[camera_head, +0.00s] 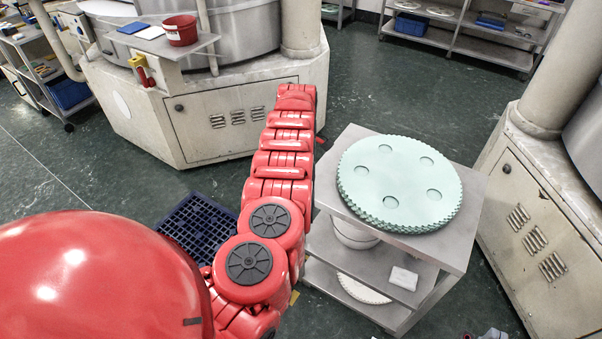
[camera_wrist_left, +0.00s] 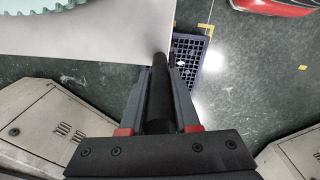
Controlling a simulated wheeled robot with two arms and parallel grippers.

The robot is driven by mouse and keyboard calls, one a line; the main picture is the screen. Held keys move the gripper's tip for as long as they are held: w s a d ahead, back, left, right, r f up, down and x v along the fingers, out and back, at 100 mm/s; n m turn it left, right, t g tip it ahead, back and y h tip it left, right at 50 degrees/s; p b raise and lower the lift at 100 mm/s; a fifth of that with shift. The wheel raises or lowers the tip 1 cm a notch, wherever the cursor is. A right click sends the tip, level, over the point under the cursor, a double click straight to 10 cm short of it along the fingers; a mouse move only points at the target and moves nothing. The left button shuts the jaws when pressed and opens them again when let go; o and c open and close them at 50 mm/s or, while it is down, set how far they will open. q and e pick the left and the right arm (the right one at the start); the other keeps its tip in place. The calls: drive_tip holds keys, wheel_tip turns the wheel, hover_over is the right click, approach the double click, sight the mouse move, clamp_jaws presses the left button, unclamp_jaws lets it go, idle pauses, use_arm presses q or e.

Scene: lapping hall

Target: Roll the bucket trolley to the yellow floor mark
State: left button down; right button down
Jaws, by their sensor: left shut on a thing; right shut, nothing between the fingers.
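The grey bucket trolley (camera_head: 453,248) stands right of centre, with scalloped pale green discs (camera_head: 400,180) on top and a white bucket (camera_head: 355,232) on a shelf below, partly hidden. My left arm reaches along its left side and hides its gripper in the head view. In the left wrist view, my left gripper (camera_wrist_left: 160,92) is shut on a dark handle bar (camera_wrist_left: 159,75) at the trolley's edge. Only a bit of my right gripper (camera_head: 491,333) shows at the bottom edge; it is shut and empty. Yellow floor mark corners (camera_wrist_left: 206,28) show beside a dark blue grid.
The dark blue grid (camera_head: 203,228) lies on the floor left of the trolley, partly behind my arm. Large pale machines stand at the back left (camera_head: 235,120) and right (camera_head: 545,220). Shelves (camera_head: 470,42) line the back. Green floor (camera_head: 400,90) is clear behind the trolley.

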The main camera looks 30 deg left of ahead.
use_arm(q)
drive_tip(key=shift+a, duration=0.2)
drive_tip(key=c, duration=1)
unclamp_jaws()
drive_tip(key=o, duration=0.3)
drive_tip(key=shift+a, duration=0.1)
drive_tip(key=shift+o, duration=0.2)
drive_tip(key=shift+r, duration=0.25)
wheel_tip(320, 180, up, 16)
drive_tip(key=b, duration=0.3)
drive_tip(key=shift+r, duration=0.45)
